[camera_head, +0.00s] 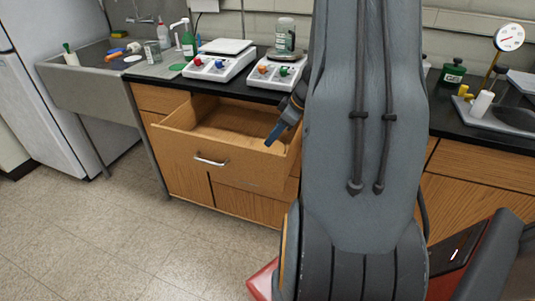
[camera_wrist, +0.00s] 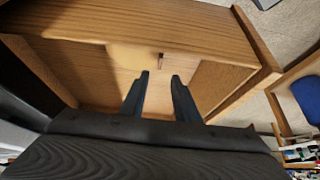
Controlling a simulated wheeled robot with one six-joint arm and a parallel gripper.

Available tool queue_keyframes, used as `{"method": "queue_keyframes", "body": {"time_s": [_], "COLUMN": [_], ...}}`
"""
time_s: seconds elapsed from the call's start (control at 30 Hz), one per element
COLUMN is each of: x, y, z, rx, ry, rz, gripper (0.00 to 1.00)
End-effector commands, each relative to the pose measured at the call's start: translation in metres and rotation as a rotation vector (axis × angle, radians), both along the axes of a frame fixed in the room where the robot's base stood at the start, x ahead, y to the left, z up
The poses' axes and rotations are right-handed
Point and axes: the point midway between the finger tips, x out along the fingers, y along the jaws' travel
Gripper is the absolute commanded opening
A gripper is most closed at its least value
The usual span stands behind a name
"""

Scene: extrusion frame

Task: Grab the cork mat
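The wooden drawer (camera_head: 240,172) is pulled open under the black counter. In the wrist view a pale tan, rounded flat shape (camera_wrist: 132,56) shows inside the drawer (camera_wrist: 205,28); it looks like the cork mat, though its colour is close to the wood. I cannot make the mat out clearly in the head view. My gripper (camera_head: 275,134) is over the right end of the open drawer. In the wrist view my gripper (camera_wrist: 160,76) has its two dark fingers apart, with nothing visible between them, pointing toward the drawer's inside near the tan shape.
The drawer's side walls and front stand close around my gripper. Two white hot-plate-like devices (camera_head: 219,67) (camera_head: 277,72) and a jar (camera_head: 284,35) stand on the counter (camera_head: 160,72) above. A sink (camera_head: 85,95) is at left. The tiled floor (camera_head: 100,225) in front is clear.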

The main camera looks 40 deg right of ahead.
Motion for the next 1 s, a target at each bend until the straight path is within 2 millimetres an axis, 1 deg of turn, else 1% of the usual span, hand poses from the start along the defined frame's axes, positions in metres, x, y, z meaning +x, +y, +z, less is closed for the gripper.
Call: {"method": "queue_keyframes", "body": {"time_s": [0.2,0.37,0.7,0.83,1.0], "x": [0.008,0.011,0.023,0.026,0.026], "y": [0.007,0.008,0.012,0.014,0.014], "z": [-0.018,-0.027,-0.063,-0.069,-0.07], "rx": [0.002,0.003,0.002,0.0,0.0], "ry": [0.004,0.003,0.004,0.003,0.002], "rz": [0.003,0.002,0.003,0.003,0.003], "gripper": [0.28,0.28,0.28,0.28,0.28]}}
